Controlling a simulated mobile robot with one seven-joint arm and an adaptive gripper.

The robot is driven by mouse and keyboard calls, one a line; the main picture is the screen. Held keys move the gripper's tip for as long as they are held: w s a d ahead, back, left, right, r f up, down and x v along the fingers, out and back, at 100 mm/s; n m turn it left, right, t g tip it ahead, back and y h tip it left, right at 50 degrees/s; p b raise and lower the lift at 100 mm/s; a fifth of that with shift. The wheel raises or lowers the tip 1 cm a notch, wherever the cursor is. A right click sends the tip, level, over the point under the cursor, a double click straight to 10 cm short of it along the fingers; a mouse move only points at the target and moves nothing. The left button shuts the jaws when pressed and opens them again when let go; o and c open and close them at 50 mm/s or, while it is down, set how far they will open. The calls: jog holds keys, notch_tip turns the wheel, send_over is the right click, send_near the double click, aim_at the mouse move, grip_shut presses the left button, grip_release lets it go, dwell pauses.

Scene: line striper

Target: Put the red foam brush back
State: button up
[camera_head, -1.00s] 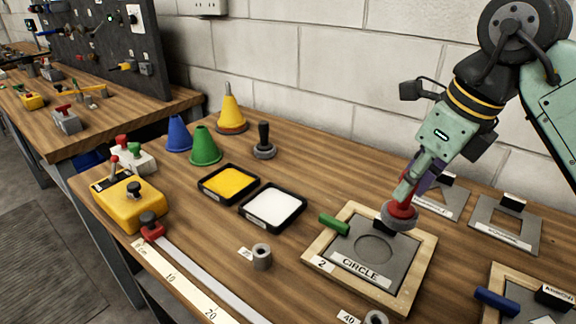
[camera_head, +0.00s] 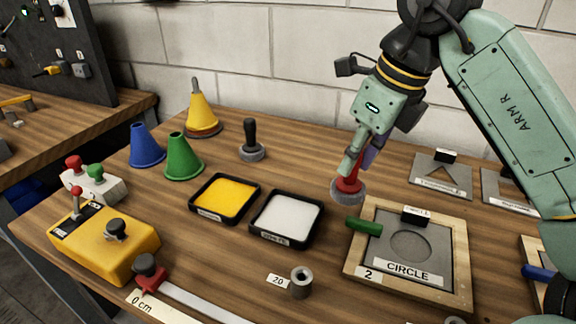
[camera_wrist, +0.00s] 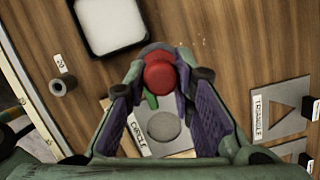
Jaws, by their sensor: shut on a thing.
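The red foam brush (camera_head: 347,186) has a red handle and a round grey foam pad. My gripper (camera_head: 360,160) is shut on its handle and holds it upright, pad down, at the left back corner of the circle stencil frame. In the wrist view the red handle top (camera_wrist: 159,75) sits between the purple finger pads. I cannot tell whether the pad touches the table. A similar brush with a black handle (camera_head: 251,145) stands on the table behind the trays.
A yellow paint tray (camera_head: 225,193) and a white paint tray (camera_head: 287,214) lie to the left. The circle stencil (camera_head: 433,250) in a wooden frame with a green handle (camera_head: 364,227) lies at right. Green (camera_head: 182,158), blue (camera_head: 145,146) and yellow (camera_head: 201,108) cones stand at the back left.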

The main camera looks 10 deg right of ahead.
jog(key=shift+w+a, duration=0.15)
jog(key=shift+w, duration=0.05)
jog(key=shift+w+a+f+p, duration=0.35)
jog(key=shift+w+a+f, duration=0.4)
jog(key=shift+w, duration=1.8)
jog(key=shift+w+a+f+p, duration=0.35)
jog(key=shift+w+f, duration=0.55)
jog(key=shift+w, duration=1.65)
jog(key=shift+w+a+f+p, duration=0.3)
jog(key=shift+w+a+f, duration=0.45)
jog(key=shift+w, duration=1.8)
jog(key=shift+d+f, duration=0.1)
jog(key=shift+f, duration=0.05)
jog(key=shift+f, duration=0.15)
jog(key=o, duration=1)
jog(key=b+v, duration=0.1)
jog(key=v, duration=1.1)
jog(key=shift+r, duration=0.2)
